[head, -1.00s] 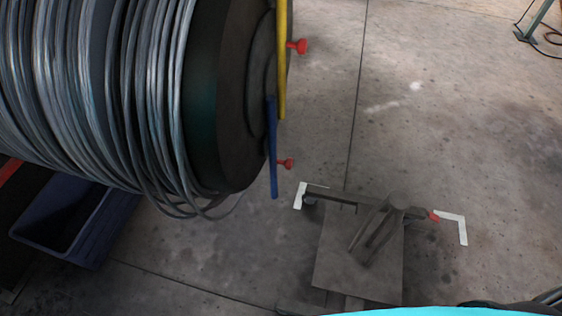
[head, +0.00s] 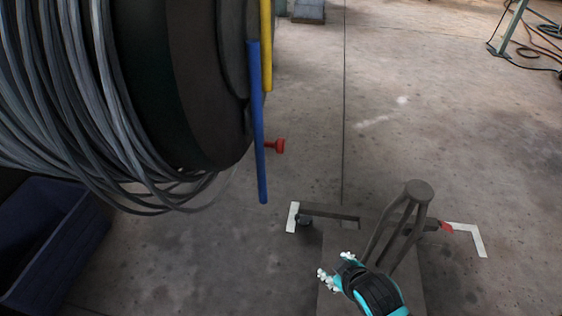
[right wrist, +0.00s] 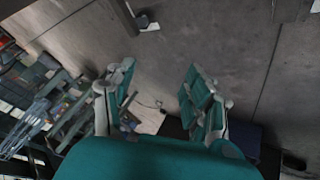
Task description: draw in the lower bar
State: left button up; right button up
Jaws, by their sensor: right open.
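The blue bar (head: 257,120) hangs on the right side of the big drum, its end lower in the picture than that of the yellow bar (head: 266,45). A red knob (head: 276,146) sticks out just right of the blue bar. My right gripper (head: 337,265) is at the bottom of the head view, below and right of the blue bar's end and apart from it. It is open and empty; its two spread fingers also show in the right wrist view (right wrist: 158,82). No bar is clear in the wrist view. My left gripper is not in view.
The drum (head: 185,90) wound with grey cable (head: 60,90) fills the upper left. A grey post stand (head: 418,190) rises beside my right gripper, with white corner marks (head: 478,238) on the floor. A dark blue bin (head: 50,240) is lower left.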

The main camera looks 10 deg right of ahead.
jog(key=w+r+n+t+y, duration=0.1)
jog(key=w+r+n+t, duration=0.5)
jog(key=w+r+n, duration=0.4)
jog(key=n+g+y, duration=0.5)
jog(key=n+y, duration=1.5)
jog(key=n, duration=1.3)
send_near(281, 145)
jog(key=w+a, duration=0.2)
jog(key=x, duration=0.7)
jog(key=shift+a+r, duration=0.15)
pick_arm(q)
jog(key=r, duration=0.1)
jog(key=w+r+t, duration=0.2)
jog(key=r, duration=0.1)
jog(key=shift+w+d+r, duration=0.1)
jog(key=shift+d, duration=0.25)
pick_arm(e)
grip_shut()
jog(key=shift+w, duration=0.1)
